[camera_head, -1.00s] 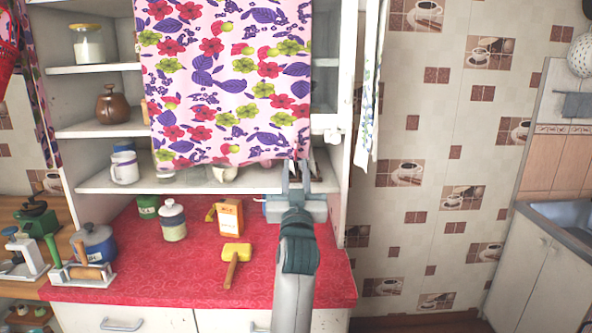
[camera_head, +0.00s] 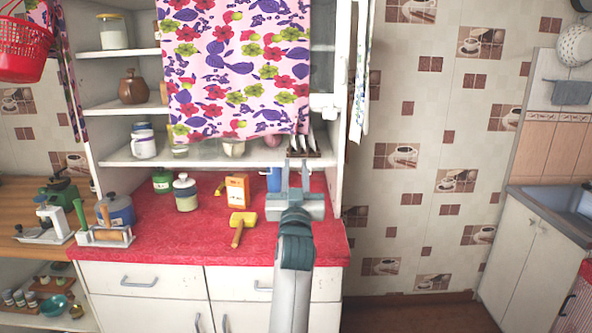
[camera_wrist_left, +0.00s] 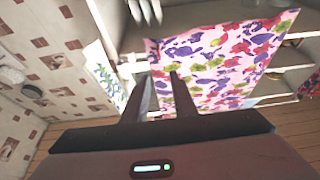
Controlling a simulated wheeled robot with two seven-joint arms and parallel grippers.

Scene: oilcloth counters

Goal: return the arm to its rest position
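My left gripper (camera_head: 295,166) is raised in front of the cupboard, above the right end of the red counter (camera_head: 175,243). Its arm comes up from the bottom of the head view. The two fingers are apart with nothing between them. The left wrist view also shows the open fingers (camera_wrist_left: 160,80), with the flowered curtain (camera_wrist_left: 215,60) beyond them. A blue thing (camera_head: 274,180) on the counter is partly hidden behind the gripper. My right gripper is in neither view.
A yellow mallet (camera_head: 239,228), an orange box (camera_head: 237,191) and a lidded jar (camera_head: 186,193) stand or lie on the counter. A dark holder with white-looking utensils (camera_head: 303,145) is on the shelf just behind the gripper. The tiled wall to the right is clear.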

